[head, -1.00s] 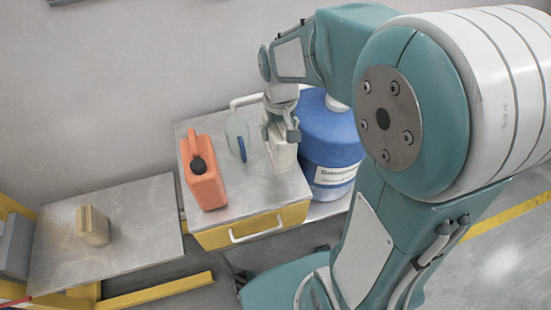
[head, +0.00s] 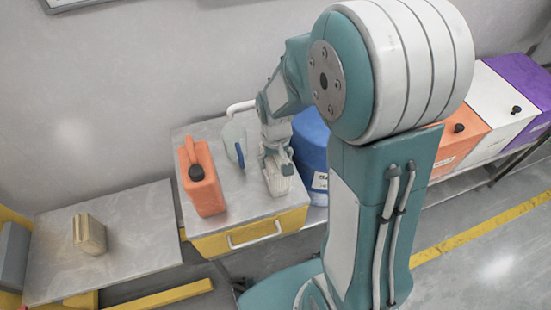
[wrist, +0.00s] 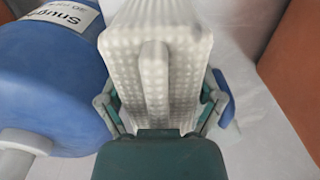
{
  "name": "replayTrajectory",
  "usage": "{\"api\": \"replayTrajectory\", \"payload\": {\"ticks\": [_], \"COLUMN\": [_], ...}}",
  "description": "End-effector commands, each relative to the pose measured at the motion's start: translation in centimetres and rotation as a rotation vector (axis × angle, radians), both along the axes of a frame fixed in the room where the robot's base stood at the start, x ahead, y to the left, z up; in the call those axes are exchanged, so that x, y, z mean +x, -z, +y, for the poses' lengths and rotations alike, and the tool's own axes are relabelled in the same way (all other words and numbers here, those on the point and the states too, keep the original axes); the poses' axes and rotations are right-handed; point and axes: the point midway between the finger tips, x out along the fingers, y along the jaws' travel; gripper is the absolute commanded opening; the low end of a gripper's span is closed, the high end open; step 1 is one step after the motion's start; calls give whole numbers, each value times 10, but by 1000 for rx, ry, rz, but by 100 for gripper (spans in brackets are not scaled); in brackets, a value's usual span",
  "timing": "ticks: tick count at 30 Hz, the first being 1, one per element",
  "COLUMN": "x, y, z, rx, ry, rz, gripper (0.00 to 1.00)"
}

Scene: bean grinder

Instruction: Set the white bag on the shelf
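The white bag (head: 279,184) is a pale, dimpled block at the right of the grey metal cart top (head: 240,205). It fills the middle of the wrist view (wrist: 155,65). My gripper (head: 276,162) points down at it, with a finger along each side, and looks shut on it. The bag is low over the cart top; I cannot tell whether it touches. A lower grey metal platform (head: 130,225) at the left carries a tan bag (head: 89,233). I cannot tell which surface is the shelf.
An orange canister (head: 203,182) and a clear jug with a blue handle (head: 235,142) stand on the cart top. A blue drum (head: 311,140) stands close at the right, partly behind my arm. Orange, white and purple boxes line the far right. The platform's right part is bare.

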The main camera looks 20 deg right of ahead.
Motion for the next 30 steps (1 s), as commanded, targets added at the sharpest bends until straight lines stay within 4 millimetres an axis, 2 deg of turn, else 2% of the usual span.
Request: {"api": "replayTrajectory", "payload": {"ticks": [12, 16, 30], "x": [0, 1, 1], "y": [-1, -9, -99], "z": [0, 0, 0], "rx": [0, 0, 0], "ry": [0, 0, 0], "rz": [0, -3, -4], "gripper": [100, 100, 100]}}
